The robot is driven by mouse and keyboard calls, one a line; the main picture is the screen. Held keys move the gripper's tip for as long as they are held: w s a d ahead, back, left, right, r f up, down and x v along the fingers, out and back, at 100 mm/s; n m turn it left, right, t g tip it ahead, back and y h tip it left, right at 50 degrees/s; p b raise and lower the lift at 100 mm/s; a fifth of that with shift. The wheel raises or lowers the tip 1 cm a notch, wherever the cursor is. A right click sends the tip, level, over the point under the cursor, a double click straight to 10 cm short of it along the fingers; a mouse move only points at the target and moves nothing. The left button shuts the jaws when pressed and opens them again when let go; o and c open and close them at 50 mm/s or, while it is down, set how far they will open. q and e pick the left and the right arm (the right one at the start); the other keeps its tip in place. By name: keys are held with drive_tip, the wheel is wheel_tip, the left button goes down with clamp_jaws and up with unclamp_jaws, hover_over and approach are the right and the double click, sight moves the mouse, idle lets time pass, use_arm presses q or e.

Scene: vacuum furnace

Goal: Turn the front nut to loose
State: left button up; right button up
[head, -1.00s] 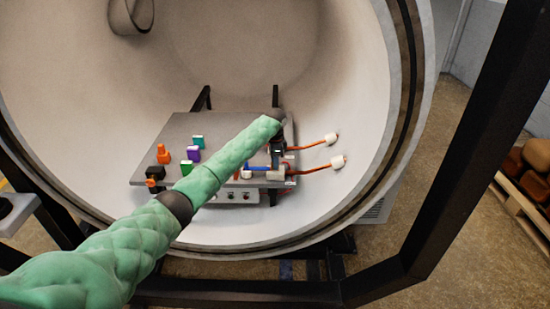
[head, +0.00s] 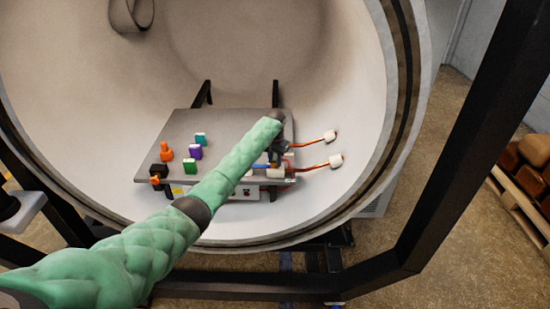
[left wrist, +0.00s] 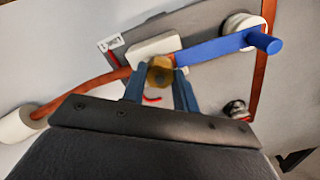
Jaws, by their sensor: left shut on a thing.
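The brass nut (left wrist: 160,72) shows in the left wrist view, between my left gripper's fingertips (left wrist: 160,80). The gripper is shut on it, and the two blue-grey fingers stand on either side. Behind the nut is a white block, with an orange-red cable running off to the left and a blue bar (left wrist: 228,46) to the right. In the head view my left gripper (head: 280,158) is at the right edge of the grey plate (head: 230,125), and my wrist hides the nut. My right gripper is not in view.
The plate sits inside the round white chamber (head: 330,60). Green, teal, purple, orange and black pieces stand on its left side. Orange cables lead to two white fittings (head: 336,160) on the right wall. Dark frame bars cross the front and right.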

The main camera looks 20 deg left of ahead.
sight(275, 161)
use_arm(q)
drive_tip(key=shift+r+n, duration=0.1)
drive_tip(key=shift+n, duration=0.3)
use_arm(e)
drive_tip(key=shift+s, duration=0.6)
use_arm(q)
drive_tip(key=o, duration=1)
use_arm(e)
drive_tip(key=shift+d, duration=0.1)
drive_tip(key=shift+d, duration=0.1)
use_arm(q)
drive_tip(key=shift+r, duration=0.25)
wheel_tip(275, 161, up, 6)
drive_tip(key=b, duration=0.3)
drive_tip(key=shift+r, duration=0.6)
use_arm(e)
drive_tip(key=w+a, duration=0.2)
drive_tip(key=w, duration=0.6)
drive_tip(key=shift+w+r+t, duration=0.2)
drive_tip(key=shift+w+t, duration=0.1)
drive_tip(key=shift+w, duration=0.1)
